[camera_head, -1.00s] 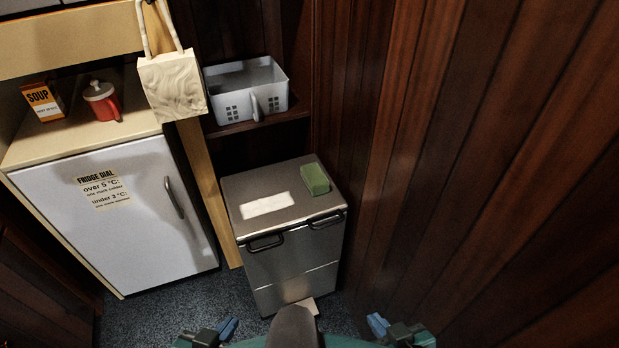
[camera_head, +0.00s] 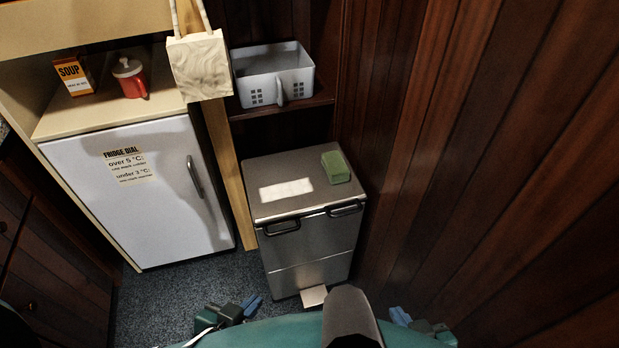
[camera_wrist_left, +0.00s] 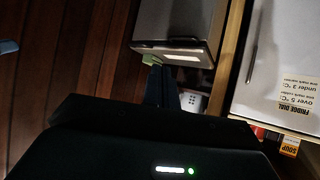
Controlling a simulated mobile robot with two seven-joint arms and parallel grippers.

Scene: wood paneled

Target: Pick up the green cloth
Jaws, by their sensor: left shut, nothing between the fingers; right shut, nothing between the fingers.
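The green cloth (camera_head: 336,168) is a small folded block lying on the grey lid of the metal bin (camera_head: 300,161), at the lid's right side beside a white label. In the left wrist view, which shows the scene upside down, a bit of the green cloth (camera_wrist_left: 151,60) shows at the bin's edge. My left gripper (camera_head: 252,304) is shut and empty, low in the head view, in front of and below the bin. It also shows in the left wrist view (camera_wrist_left: 160,72). My right gripper (camera_head: 400,316) is shut and empty at the bottom right. Both are well apart from the cloth.
A cream bag (camera_head: 199,66) hangs beside a grey basket (camera_head: 272,76) on a shelf. A wood-paneled wall (camera_head: 470,150) closes the right side.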

